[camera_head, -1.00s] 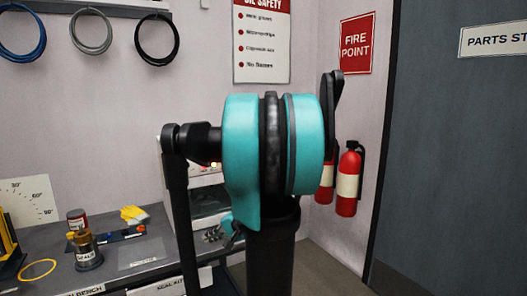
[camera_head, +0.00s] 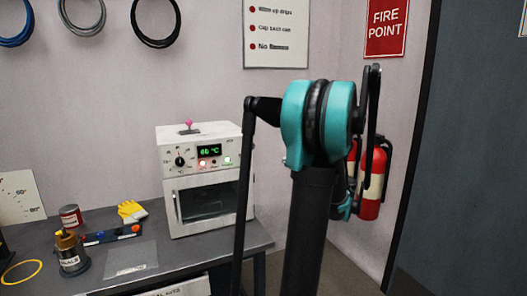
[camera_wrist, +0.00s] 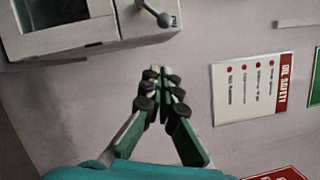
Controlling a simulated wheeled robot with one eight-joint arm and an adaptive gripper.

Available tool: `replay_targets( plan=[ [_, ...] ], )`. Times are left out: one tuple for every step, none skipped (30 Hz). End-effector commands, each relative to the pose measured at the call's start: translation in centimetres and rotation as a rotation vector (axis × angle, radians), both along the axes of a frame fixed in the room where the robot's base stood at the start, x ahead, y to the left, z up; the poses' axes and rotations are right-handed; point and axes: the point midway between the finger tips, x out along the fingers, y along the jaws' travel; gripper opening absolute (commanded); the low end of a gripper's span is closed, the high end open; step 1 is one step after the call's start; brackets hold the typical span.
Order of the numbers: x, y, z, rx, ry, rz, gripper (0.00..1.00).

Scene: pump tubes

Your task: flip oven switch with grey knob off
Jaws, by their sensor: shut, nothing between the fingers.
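The white oven (camera_head: 205,178) stands on the bench in the head view, left of my arm. In the wrist view part of the oven (camera_wrist: 70,25) fills the upper left, seen at a rotated angle. A short lever with a grey ball knob (camera_wrist: 163,19) sticks out from the oven there; I cannot make out this grey knob in the head view. A small pink-red knob (camera_head: 189,125) stands on the oven's top. My gripper (camera_wrist: 160,72) is shut and empty, its tips below the grey knob in the picture and apart from it. The head view does not show the gripper.
The grey bench (camera_head: 185,258) holds a red can (camera_head: 71,217), a brass-topped canister (camera_head: 70,255), yellow gloves (camera_head: 131,211) and a yellow ring (camera_head: 21,271). A fire extinguisher (camera_head: 374,185) hangs at the right. A safety poster (camera_wrist: 246,90) is on the wall.

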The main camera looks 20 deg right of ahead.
Motion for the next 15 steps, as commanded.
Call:
replay_targets(
  plan=[
    [0.0,0.0,0.0,0.0,0.0,0.0,0.0],
    [0.0,0.0,0.0,0.0,0.001,0.0,0.0],
    [0.0,0.0,0.0,0.0,0.001,0.0,0.0],
    [0.1,0.1,0.0,0.0,0.001,0.001,0.0],
    [0.2,0.1,0.0,0.0,0.001,0.001,0.0],
    [0.4,0.2,0.0,-0.001,0.001,0.002,0.0],
    [0.6,0.3,0.0,-0.001,0.001,0.003,0.0],
    [0.8,0.4,0.1,-0.001,0.001,0.003,0.0],
    [1.3,0.5,0.1,-0.001,0.001,0.003,0.0],
    [1.7,0.7,0.1,-0.001,0.002,0.004,0.0],
    [2.1,0.8,0.2,-0.001,0.002,0.004,0.0],
    [2.8,1.1,0.2,-0.001,0.001,0.005,0.0],
    [3.3,1.2,0.3,-0.001,0.001,0.005,0.0],
    [3.9,1.4,0.4,-0.001,0.001,0.005,0.0],
    [4.6,1.7,0.5,-0.001,0.002,0.006,0.0]
  ],
)
